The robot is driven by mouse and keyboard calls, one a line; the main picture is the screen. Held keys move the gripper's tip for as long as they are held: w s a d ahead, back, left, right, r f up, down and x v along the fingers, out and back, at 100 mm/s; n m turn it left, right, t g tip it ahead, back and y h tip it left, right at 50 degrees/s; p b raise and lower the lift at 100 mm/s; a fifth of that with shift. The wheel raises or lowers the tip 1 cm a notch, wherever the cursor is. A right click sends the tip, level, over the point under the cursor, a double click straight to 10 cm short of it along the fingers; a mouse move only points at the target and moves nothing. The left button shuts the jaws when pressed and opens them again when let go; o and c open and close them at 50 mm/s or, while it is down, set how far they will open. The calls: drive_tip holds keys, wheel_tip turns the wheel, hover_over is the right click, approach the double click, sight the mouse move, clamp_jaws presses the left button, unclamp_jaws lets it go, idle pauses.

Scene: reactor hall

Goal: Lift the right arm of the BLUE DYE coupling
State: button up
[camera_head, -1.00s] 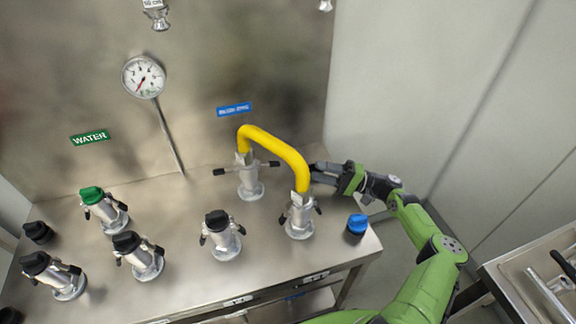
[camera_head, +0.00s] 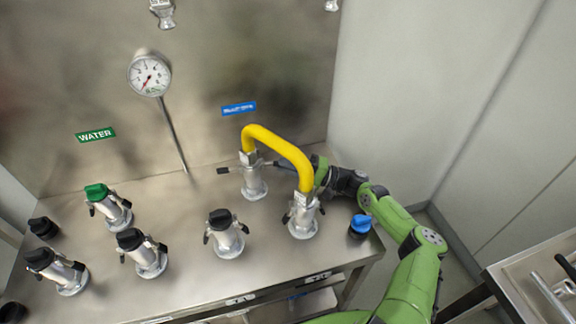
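The coupling under the blue label (camera_head: 239,109), whose text is too blurred to read, is a silver upright fitting (camera_head: 255,182) at the back of the steel bench. One end of a bent yellow pipe (camera_head: 277,143) sits on it. Its left arm (camera_head: 224,170) sticks out sideways, about level. Its right arm (camera_head: 269,163) also points outward, toward my gripper, and its outer end is hard to make out. My gripper (camera_head: 290,165) reaches in from the right, behind the pipe's front leg. The pipe partly hides its fingers, so opening and contact are unclear.
The pipe's other end stands on a front coupling (camera_head: 303,216), close to my gripper. A blue-capped fitting (camera_head: 360,226) stands at the bench's right edge, below my arm. Several black- and green-capped couplings fill the left. A wall lies close on the right.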

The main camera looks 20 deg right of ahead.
clamp_jaws()
drive_tip(key=shift+r, duration=0.1)
wheel_tip(320, 180, up, 3)
drive_tip(key=n+g+h+p, duration=0.1)
drive_tip(key=h+p, duration=0.3)
drive_tip(key=shift+d+n+g+p, duration=0.1)
drive_tip(key=shift+n+g+p, duration=0.3)
drive_tip(key=o, duration=0.6)
unclamp_jaws()
